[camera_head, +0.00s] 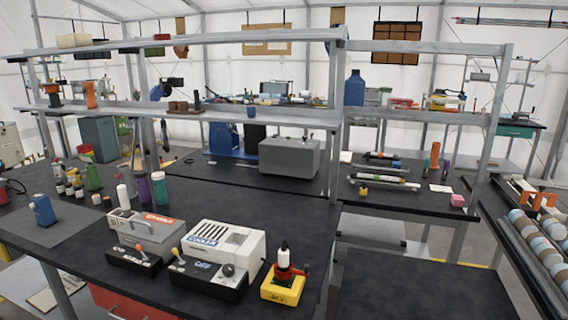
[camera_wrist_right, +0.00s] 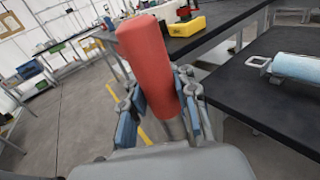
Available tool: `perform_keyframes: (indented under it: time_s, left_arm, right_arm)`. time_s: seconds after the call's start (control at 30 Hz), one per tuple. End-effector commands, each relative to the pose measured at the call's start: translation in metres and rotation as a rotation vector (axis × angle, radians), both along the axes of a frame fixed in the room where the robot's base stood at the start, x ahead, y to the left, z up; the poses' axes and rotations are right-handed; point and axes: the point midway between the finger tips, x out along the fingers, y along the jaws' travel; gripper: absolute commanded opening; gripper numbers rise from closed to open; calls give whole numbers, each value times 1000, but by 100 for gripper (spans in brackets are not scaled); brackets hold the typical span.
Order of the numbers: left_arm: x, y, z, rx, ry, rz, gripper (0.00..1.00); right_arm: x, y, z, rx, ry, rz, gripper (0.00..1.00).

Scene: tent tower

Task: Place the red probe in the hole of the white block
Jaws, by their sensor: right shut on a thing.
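The red probe (camera_wrist_right: 148,60) is a thick red cylinder, tilted, close to the camera in the right wrist view. My right gripper (camera_wrist_right: 165,108) is shut on it, with blue finger pads on either side of its lower part. The probe is held up off the tables. A white block-shaped unit marked COOLER (camera_head: 225,250) stands on the dark bench in the head view, with a black slotted opening on top. I cannot tell whether it has a round hole for the probe. Neither gripper shows in the head view, and my left gripper is in no view.
A grey unit (camera_head: 150,233) stands left of the cooler. A yellow base with a red stand (camera_head: 283,287) is on its right; it also shows in the right wrist view (camera_wrist_right: 187,27). A light blue cylinder (camera_wrist_right: 298,70) lies on a dark table. Shelf posts (camera_head: 334,120) rise behind the bench.

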Motion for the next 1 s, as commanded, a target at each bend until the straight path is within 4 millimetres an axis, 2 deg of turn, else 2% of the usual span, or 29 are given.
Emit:
perform_keyframes:
  time_s: [0.53,0.8,0.9,1.0]
  left_arm:
    - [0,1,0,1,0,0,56]
    - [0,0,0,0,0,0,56]
    - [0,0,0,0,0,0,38]
    - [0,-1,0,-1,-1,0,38]
  right_arm:
    - [22,-9,25,10,0,-531,0]
    - [26,-14,29,-2,-3,-642,0]
    - [26,-15,29,-3,-5,-647,0]
    - [26,-15,29,-1,-4,-648,0]
